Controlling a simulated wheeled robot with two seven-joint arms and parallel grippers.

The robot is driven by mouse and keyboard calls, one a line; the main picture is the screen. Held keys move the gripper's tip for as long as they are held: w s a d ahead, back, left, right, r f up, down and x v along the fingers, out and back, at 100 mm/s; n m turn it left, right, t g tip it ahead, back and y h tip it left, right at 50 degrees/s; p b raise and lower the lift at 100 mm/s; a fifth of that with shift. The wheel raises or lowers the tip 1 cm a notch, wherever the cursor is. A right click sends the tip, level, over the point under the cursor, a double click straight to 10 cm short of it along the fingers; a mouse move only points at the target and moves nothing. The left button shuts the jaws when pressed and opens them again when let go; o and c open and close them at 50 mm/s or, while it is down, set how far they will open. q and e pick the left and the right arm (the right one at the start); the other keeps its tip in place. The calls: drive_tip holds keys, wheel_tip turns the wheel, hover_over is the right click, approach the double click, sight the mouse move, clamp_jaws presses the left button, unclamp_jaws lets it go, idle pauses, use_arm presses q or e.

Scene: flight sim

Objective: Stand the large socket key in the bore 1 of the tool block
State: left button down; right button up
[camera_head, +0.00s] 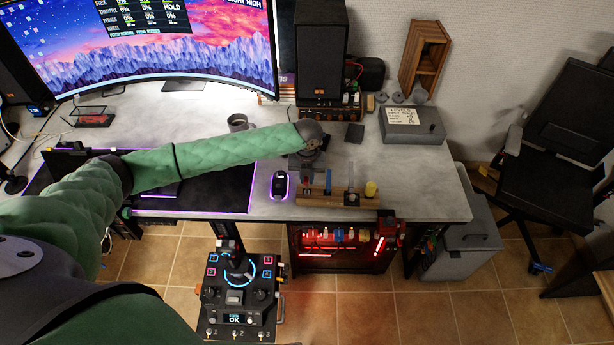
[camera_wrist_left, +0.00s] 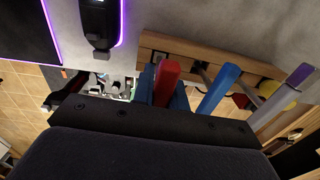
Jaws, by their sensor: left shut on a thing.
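The wooden tool block (camera_head: 337,201) lies near the front edge of the desk, and its top shows in the left wrist view (camera_wrist_left: 151,40). My left gripper (camera_head: 307,172) is above its left end. In the left wrist view, the left gripper (camera_wrist_left: 165,90) has its dark blue fingers on both sides of a red tool (camera_wrist_left: 167,78), shut on it. I cannot tell whether this is the large socket key, and its lower end is hidden. A blue tool (camera_wrist_left: 218,88) and a grey-purple tool (camera_wrist_left: 282,97) stand to its right. My right gripper is not in view.
A yellow-topped item (camera_head: 371,188) is at the block's right end. A grey box (camera_head: 411,124), speaker (camera_head: 321,52) and mug (camera_head: 238,122) stand further back. The desk right of the block is clear.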

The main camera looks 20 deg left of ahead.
use_arm(q)
drive_tip(key=shift+f, duration=0.55)
drive_tip(key=c, duration=1.3)
unclamp_jaws()
drive_tip(key=shift+b, duration=0.3)
